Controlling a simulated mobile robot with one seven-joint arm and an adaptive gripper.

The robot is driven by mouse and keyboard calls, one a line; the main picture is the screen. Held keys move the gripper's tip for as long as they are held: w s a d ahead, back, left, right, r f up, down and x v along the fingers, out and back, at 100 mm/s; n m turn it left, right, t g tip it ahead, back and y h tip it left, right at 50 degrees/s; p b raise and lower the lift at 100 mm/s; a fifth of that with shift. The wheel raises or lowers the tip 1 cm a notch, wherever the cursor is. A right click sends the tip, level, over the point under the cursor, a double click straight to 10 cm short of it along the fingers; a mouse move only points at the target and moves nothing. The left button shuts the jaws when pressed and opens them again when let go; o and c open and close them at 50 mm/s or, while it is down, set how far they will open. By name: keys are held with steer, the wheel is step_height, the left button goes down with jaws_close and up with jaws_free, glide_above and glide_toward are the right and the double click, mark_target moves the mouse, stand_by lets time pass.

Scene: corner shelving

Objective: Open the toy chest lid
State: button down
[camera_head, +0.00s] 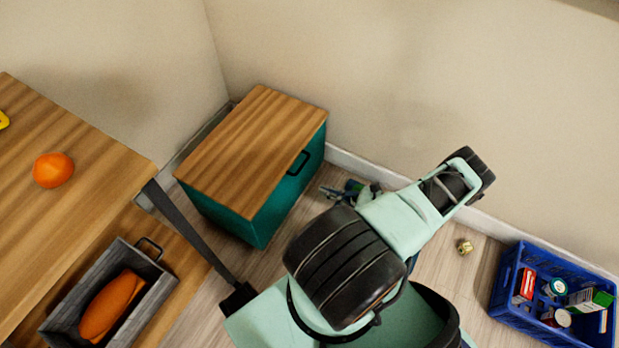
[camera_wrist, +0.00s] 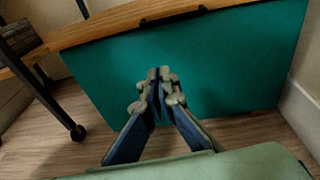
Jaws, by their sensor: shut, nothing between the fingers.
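The toy chest (camera_head: 232,217) is a teal box with a wooden lid (camera_head: 255,140), standing in the room's corner. The lid lies flat and closed. A black handle (camera_head: 299,162) is on its front face near the top right. My gripper (camera_head: 340,191) is low in front of the chest, partly hidden by my arm. In the wrist view my gripper (camera_wrist: 160,78) is shut and empty, pointing at the teal front (camera_wrist: 200,62) below the lid's wooden edge (camera_wrist: 150,16). I cannot tell whether the fingertips touch the front.
A wooden shelf unit (camera_head: 110,170) with a black frame stands at left, holding an orange (camera_head: 53,170); below it is a grey box (camera_head: 62,318) with an orange item. A blue crate (camera_head: 510,280) of groceries and a small gold object (camera_head: 465,246) are on the floor at right. Walls close in behind.

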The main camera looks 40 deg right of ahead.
steer(key=shift+m+t+h, duration=0.3)
steer(key=shift+m, duration=0.2)
steer(key=x, duration=0.3)
steer(key=b+x, duration=0.1)
steer(key=x, duration=0.5)
steer(key=shift+w+a+f+b, duration=0.1)
steer(key=shift+f+b, duration=0.2)
steer(key=shift+f, duration=0.05)
step_height(320, 180, up, 2)
steer(key=shift+r, duration=1.05)
steer(key=shift+p, duration=0.3)
